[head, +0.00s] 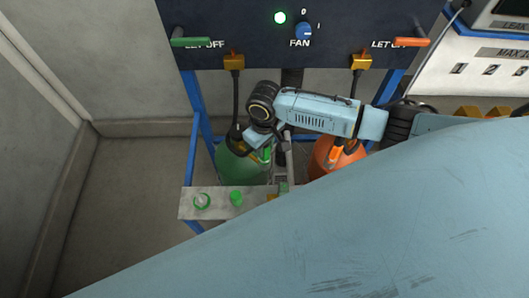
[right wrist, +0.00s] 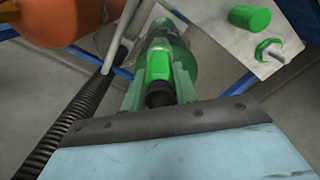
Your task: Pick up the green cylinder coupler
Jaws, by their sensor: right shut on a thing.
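The green coupler (right wrist: 158,66), with a black end, sits between the two fingers of my right gripper (right wrist: 160,78) in the right wrist view. The fingers are shut on it from both sides. In the head view my right gripper (head: 262,152) is at the upper part of the green cylinder (head: 240,170), and a bit of the bright green coupler shows there. The cylinder's top is partly hidden by my arm. The green cylinder (right wrist: 168,32) also shows just beyond the coupler in the wrist view. My left gripper is not in view.
An orange cylinder (head: 325,160) stands to the right. A dark panel (head: 270,50) with levers is behind. A black hose (right wrist: 75,120) runs beside my gripper.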

